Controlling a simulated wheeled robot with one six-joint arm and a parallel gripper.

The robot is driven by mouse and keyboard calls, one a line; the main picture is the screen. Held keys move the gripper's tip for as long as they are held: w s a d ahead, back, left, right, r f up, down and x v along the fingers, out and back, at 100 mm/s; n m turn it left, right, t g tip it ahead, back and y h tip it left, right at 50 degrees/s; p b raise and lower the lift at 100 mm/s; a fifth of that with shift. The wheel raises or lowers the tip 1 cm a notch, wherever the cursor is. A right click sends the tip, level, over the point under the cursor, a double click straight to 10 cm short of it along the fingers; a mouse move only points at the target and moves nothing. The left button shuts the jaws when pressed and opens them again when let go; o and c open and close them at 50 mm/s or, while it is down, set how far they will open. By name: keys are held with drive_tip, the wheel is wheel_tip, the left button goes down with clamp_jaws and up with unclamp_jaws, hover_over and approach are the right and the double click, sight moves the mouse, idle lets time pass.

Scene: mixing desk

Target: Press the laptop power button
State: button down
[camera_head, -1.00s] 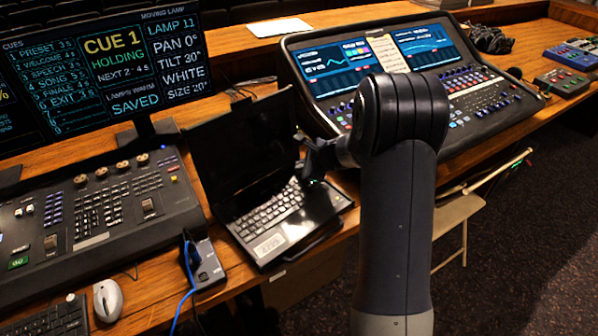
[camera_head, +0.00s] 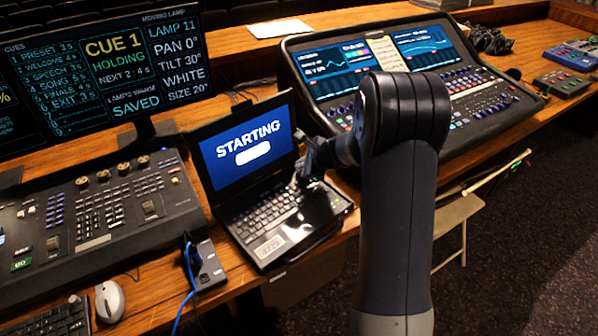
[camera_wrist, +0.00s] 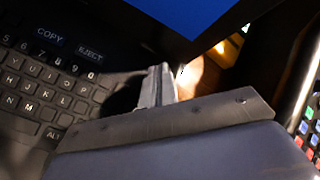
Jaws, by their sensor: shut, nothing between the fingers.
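The laptop (camera_head: 275,210) stands open on the wooden desk, between the lighting console and the sound mixer. Its screen (camera_head: 246,148) is lit blue and reads "STARTING" above a white bar. My gripper (camera_head: 308,172) is over the right end of the laptop's keyboard deck, near the hinge. In the wrist view the shut fingers (camera_wrist: 157,85) point at the deck, right of the keys (camera_wrist: 50,85) and below the screen's lower edge. The power button cannot be made out; the fingers may hide it. I cannot tell whether the fingertips touch the deck.
A lighting console (camera_head: 95,205) is at left, with a cue monitor (camera_head: 100,70) behind it. The sound mixer (camera_head: 450,90) stands close on the right, behind my arm. A small box (camera_head: 207,262) with a blue cable and a mouse (camera_head: 109,300) are at the front left.

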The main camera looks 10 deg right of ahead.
drive_tip(key=shift+r+p, duration=2.05)
drive_tip(key=shift+r, duration=0.5)
